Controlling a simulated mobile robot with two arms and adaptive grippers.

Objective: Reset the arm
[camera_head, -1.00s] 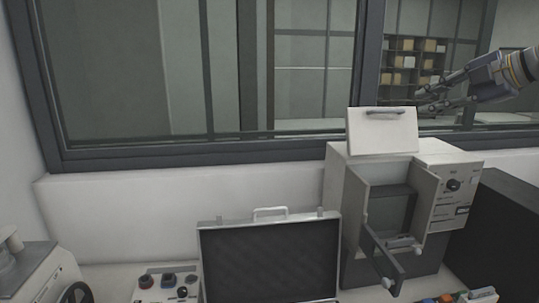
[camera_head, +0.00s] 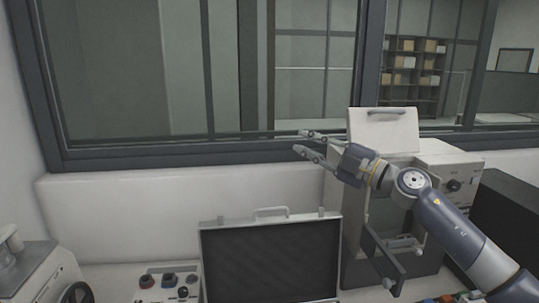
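My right gripper (camera_head: 308,143) is in front of the upper part of the white mounting press (camera_head: 433,158), with its fingers pointing left. Its two fingers are spread apart and nothing shows between them. My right arm comes in from the lower right and hides part of the press's front and control panel. The press's top lid (camera_head: 381,128) stands raised, and its front door (camera_head: 393,268) hangs open at the lower front. My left gripper is not in view.
An open black-lined case (camera_head: 268,258) stands left of the press. A box with several knobs (camera_head: 166,283) and a grey machine (camera_head: 38,272) are at the lower left. A dark block (camera_head: 507,205) is on the right. A window frame (camera_head: 200,150) runs behind.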

